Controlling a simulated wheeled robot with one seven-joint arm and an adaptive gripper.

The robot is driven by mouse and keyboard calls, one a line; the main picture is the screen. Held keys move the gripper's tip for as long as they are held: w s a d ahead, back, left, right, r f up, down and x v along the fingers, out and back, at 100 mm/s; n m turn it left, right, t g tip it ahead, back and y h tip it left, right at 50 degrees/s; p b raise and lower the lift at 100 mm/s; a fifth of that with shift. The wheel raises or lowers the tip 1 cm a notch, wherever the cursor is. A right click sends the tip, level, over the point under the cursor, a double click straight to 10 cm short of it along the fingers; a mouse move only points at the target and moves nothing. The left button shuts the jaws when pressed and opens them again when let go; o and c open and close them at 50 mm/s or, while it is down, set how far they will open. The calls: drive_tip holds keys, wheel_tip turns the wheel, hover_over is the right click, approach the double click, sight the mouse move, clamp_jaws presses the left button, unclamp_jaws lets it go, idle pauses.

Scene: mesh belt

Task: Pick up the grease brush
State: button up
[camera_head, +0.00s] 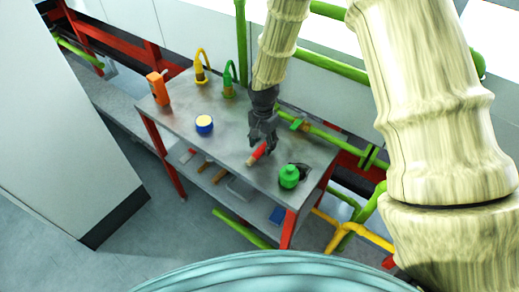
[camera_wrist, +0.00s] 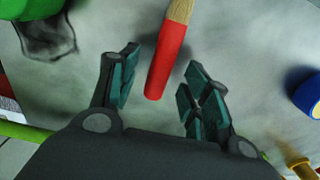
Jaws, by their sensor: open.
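The grease brush (camera_wrist: 166,66) has a red handle and straw-coloured bristles. In the wrist view it lies between my open fingers, its handle end towards my palm and its bristles pointing away. My gripper (camera_wrist: 158,88) is open, with one dark green-padded finger on each side of the handle, and I see no clear contact. In the head view the brush (camera_head: 257,154) lies on the grey metal table (camera_head: 175,120), just below my gripper (camera_head: 262,142), which hides part of it.
A green bottle (camera_head: 289,176) stands to the right of the brush, near the table edge. A blue jar with a yellow lid (camera_head: 204,124) is to the left. An orange container (camera_head: 158,88) and yellow (camera_head: 201,68) and green (camera_head: 228,82) hooked-spout cans stand further back.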

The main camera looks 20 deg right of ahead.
drive_tip(key=shift+f, duration=0.85)
drive_tip(key=c, duration=1)
drive_tip(key=shift+c, duration=0.2)
